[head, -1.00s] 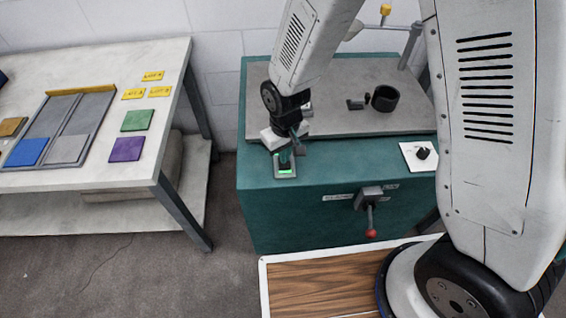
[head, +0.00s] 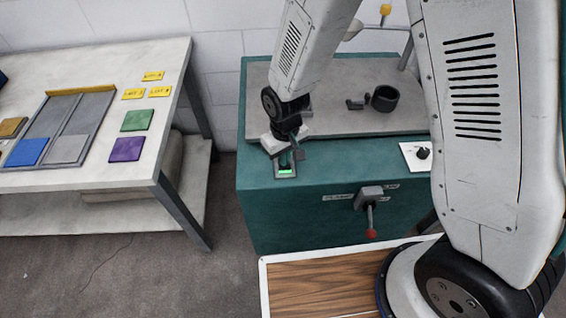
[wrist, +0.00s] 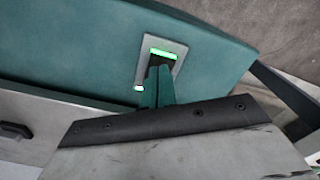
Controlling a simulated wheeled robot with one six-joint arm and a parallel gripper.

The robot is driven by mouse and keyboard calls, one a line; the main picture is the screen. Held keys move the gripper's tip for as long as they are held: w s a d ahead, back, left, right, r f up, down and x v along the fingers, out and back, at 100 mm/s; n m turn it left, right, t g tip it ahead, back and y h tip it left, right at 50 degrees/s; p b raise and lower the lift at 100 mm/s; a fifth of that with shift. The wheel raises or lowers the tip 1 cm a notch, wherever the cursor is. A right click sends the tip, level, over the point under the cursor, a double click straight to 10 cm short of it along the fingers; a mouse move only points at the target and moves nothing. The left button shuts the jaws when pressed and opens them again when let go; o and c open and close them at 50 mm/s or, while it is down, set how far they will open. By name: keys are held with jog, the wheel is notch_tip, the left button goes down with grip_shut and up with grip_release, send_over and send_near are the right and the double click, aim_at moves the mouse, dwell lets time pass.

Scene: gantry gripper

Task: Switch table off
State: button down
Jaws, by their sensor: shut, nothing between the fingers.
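The teal table (head: 300,210) has a small grey switch plate (head: 285,173) with a lit green strip near its top front edge. In the wrist view the switch plate (wrist: 173,66) shows a bright green bar at one end and a small green patch at the other. My gripper (head: 291,155) is shut and empty, right at the switch. In the wrist view its teal fingers (wrist: 158,72) cover the middle of the plate. I cannot tell whether the tips touch it.
A lever with a red knob (head: 370,233) sticks out of the table's front. A black rotary knob (head: 423,153) sits on a white plate at right. A black cup-like ring (head: 385,98) stands on the grey top. A white worktable (head: 120,178) with coloured tiles is at left.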

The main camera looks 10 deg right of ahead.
jog(key=shift+f, duration=0.45)
jog(key=shift+r, duration=3.55)
jog(key=shift+s+d, duration=0.2)
jog(key=shift+s, duration=0.15)
jog(key=s+d+r+m, duration=0.2)
jog(key=s+d+r, duration=0.7)
jog(key=r, duration=0.4)
jog(key=s+d+r+m+t, duration=0.1)
jog(key=s+d+r+m, duration=0.2)
jog(key=s+d+r, duration=0.7)
notch_tip(320, 180, up, 3)
jog(key=shift+d+r+m, duration=0.1)
jog(key=shift+d+m, duration=0.2)
jog(key=shift+d, duration=0.4)
